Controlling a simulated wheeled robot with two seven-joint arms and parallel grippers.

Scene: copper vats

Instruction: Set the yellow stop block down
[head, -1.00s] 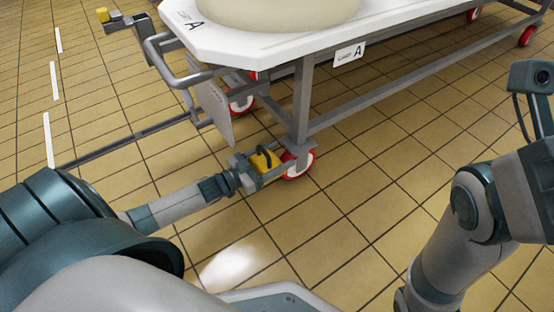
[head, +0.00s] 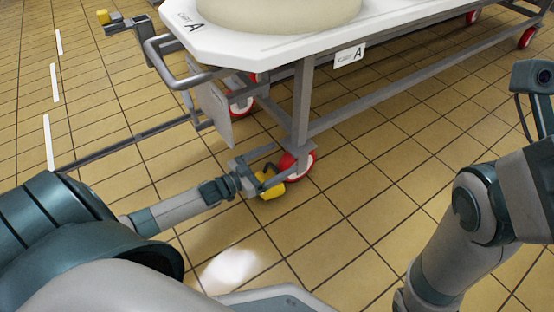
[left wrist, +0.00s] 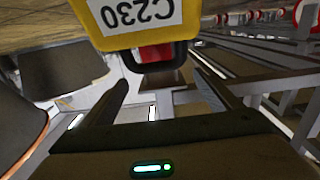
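The yellow stop block (head: 269,188) sits low beside the red-rimmed caster wheel (head: 300,164) at the near corner of cart A; it appears to rest on the floor, close against the wheel. My left gripper (head: 277,163) is open just above it, its fingers apart. In the left wrist view the block (left wrist: 137,17) fills the top, its label reading C230 upside down, with its dark handle (left wrist: 150,68) near the spread fingertips. Whether the block touches the wheel is partly hidden. My right arm is at the right; its gripper is out of view.
Cart A (head: 335,78) carries a pale round vat (head: 275,12) above the wheel. A grey leg (head: 302,100), a hanging plate (head: 215,105) and a long low bar (head: 120,140) stand close to my left gripper. Tiled floor is clear in front.

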